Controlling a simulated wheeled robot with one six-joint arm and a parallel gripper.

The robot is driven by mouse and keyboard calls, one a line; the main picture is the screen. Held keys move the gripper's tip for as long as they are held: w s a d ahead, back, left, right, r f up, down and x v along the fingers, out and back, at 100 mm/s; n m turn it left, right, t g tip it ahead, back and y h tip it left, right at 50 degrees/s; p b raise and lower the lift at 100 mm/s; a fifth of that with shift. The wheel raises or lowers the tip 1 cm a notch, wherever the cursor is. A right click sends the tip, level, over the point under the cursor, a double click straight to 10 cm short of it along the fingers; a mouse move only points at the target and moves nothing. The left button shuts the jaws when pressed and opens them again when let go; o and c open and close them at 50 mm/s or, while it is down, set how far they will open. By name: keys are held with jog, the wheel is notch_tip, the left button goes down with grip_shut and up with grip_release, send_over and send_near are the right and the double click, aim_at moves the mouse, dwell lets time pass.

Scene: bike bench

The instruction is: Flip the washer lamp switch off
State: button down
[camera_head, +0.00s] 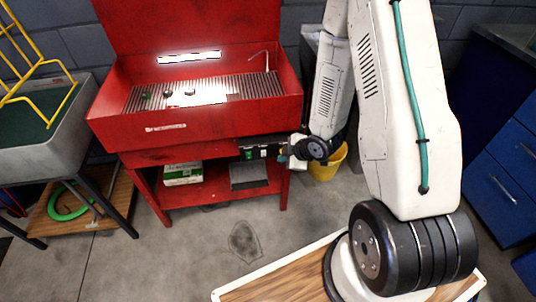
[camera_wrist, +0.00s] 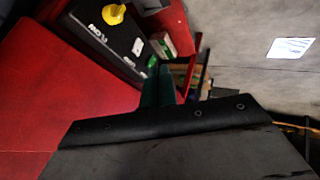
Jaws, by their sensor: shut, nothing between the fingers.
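The red parts washer (camera_head: 195,120) has a lit lamp bar (camera_head: 188,57) on its back wall. A black control box (camera_head: 257,152) is on its front, below the basin. In the wrist view the box (camera_wrist: 92,38) shows a yellow knob (camera_wrist: 113,14), white lettering, a small white fitting (camera_wrist: 137,47) and a small green fitting (camera_wrist: 152,61). I cannot tell which fitting is the lamp switch or how it is set. My gripper (camera_head: 287,157) is shut and empty at the right end of the box. Its dark body covers the lower wrist view; contact is unclear.
A hose spout (camera_head: 266,60) rises at the basin's back right. A white-green box (camera_head: 183,173) stands on the washer's lower shelf. A yellow bucket (camera_head: 328,165) is to the right. A grey sink (camera_head: 45,130) is at left. The concrete floor in front is clear.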

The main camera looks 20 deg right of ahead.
dwell(0.3)
send_near(263, 154)
jog(key=shift+s+a+x, duration=0.1)
jog(key=shift+s+x, duration=0.05)
jog(key=shift+x, duration=1.3)
jog(key=shift+s+a+x, duration=0.1)
jog(key=shift+s+x, duration=0.05)
jog(key=shift+x, duration=1.25)
jog(key=shift+f, duration=0.15)
jog(key=shift+w+d, duration=0.1)
jog(key=shift+w, duration=0.25)
